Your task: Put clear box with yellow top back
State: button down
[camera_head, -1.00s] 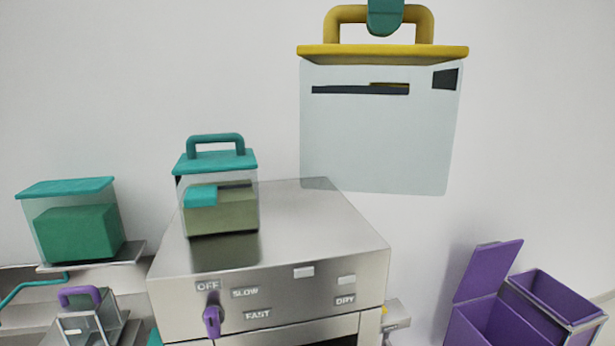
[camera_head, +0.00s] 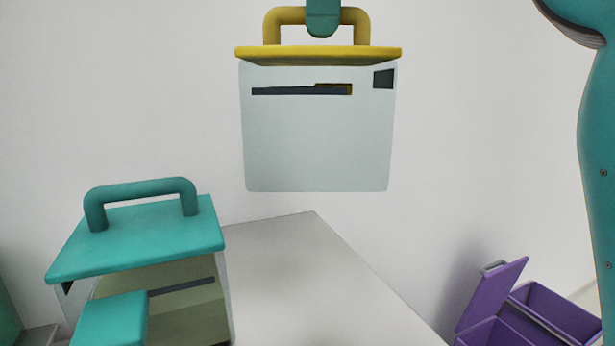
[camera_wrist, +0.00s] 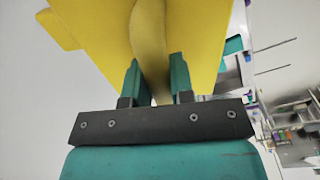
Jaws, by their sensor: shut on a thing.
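The clear box with yellow top (camera_head: 318,130) hangs upright in the upper middle of the head view, with a yellow lid and a yellow loop handle. My gripper (camera_head: 323,22) is shut on that handle from above. In the wrist view, the two teal fingers of my gripper (camera_wrist: 157,82) stand on either side of the yellow handle (camera_wrist: 148,50), and the yellow lid (camera_wrist: 205,40) spreads behind it. In the head view, the box's underside appears above the grey top surface (camera_head: 290,270), with wall showing between them.
A clear box with a teal lid and handle (camera_head: 140,240) stands on the left part of the grey surface. Open purple bins (camera_head: 545,310) are low at the right. The right part of the grey top is bare.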

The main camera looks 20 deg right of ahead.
aim_at(324, 84)
notch_tip(324, 84, down, 16)
jog(key=b, duration=0.5)
jog(key=shift+r, duration=0.25)
notch_tip(324, 84, down, 4)
jog(key=b, duration=0.4)
jog(key=shift+f, duration=0.2)
jog(key=shift+r, duration=0.1)
jog(key=c, duration=1)
grip_release()
jog(key=r+p, duration=0.2)
jog(key=r, duration=0.2)
jog(key=r+p, duration=0.2)
jog(key=r, duration=0.2)
jog(key=r+p, duration=0.2)
jog(key=r, duration=0.2)
jog(key=shift+s, duration=0.3)
